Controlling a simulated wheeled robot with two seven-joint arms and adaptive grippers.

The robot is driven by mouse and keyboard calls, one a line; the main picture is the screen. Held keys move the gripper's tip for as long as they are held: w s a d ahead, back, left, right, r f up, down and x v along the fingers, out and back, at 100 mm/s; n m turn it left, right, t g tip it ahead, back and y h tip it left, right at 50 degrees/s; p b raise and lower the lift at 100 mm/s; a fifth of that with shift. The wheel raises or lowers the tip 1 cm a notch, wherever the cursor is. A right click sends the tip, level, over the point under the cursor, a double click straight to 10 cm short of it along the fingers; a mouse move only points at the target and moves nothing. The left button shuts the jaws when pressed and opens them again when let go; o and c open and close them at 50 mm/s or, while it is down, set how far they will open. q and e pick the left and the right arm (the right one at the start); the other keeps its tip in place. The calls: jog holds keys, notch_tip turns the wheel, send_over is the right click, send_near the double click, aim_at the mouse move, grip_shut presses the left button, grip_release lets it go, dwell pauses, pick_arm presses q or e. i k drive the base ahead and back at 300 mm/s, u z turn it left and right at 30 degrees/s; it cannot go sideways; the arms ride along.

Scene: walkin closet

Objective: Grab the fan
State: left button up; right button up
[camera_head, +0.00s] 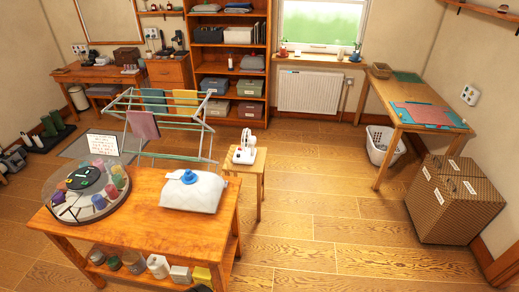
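A small white appliance (244,148) with dark and reddish details stands upright on a small wooden stool (261,170). It looks like the fan, though it is too small in the picture to be certain. The stool is just behind the right end of the wooden worktable (150,222). Neither of my grippers is in view.
A white box-like object with a blue knob (192,191) and a round organizer (87,190) sit on the worktable. A drying rack (185,123) stands behind. A tall patterned box (455,200) and white basket (384,146) are right. Floor right of the stool (325,205) is clear.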

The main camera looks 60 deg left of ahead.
aim_at(248, 156)
jog(key=i, duration=1)
jog(key=u, duration=0.85)
jog(key=i, duration=0.7)
jog(key=u, duration=0.75)
